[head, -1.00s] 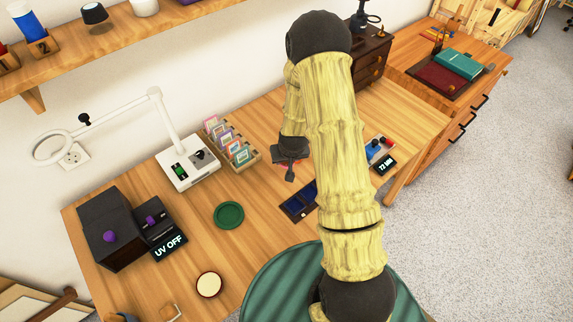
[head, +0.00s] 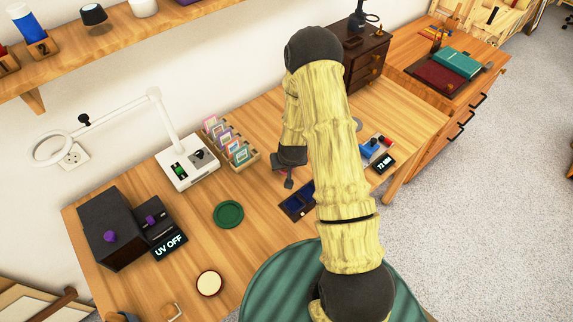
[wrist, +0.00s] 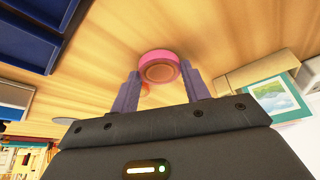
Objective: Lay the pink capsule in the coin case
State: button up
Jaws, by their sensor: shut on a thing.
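My gripper (wrist: 160,76) is shut on the pink capsule (wrist: 159,56), a round pink disc held between the fingertips in the wrist view. In the head view my gripper (head: 289,182) hangs over the table, just up and left of the coin case; the capsule cannot be made out there. The coin case (head: 292,210) is dark with blue compartments, partly hidden behind my arm. Its blue compartments (wrist: 35,38) also show at the upper left of the wrist view, apart from the capsule.
A card rack (head: 245,164) stands left of my gripper. A green round dish (head: 228,214) and a cream disc (head: 209,284) lie nearer. A white magnifier lamp (head: 188,170) and a black UV box (head: 110,232) stand at left. A small display (head: 384,163) is at right.

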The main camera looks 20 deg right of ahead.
jog(key=shift+f, duration=0.2)
jog(key=o, duration=1.1)
jog(key=shift+c, duration=0.2)
jog(key=shift+r, duration=0.15)
jog(key=v, duration=1.2)
jog(key=shift+b, duration=0.4)
jog(key=shift+r, duration=0.1)
jog(key=s+a+r+n+g, duration=0.1)
jog(key=s+a+r+g, duration=0.1)
jog(key=s+r, duration=1.2)
jog(key=shift+a+r, duration=0.35)
jog(key=shift+a, duration=0.35)
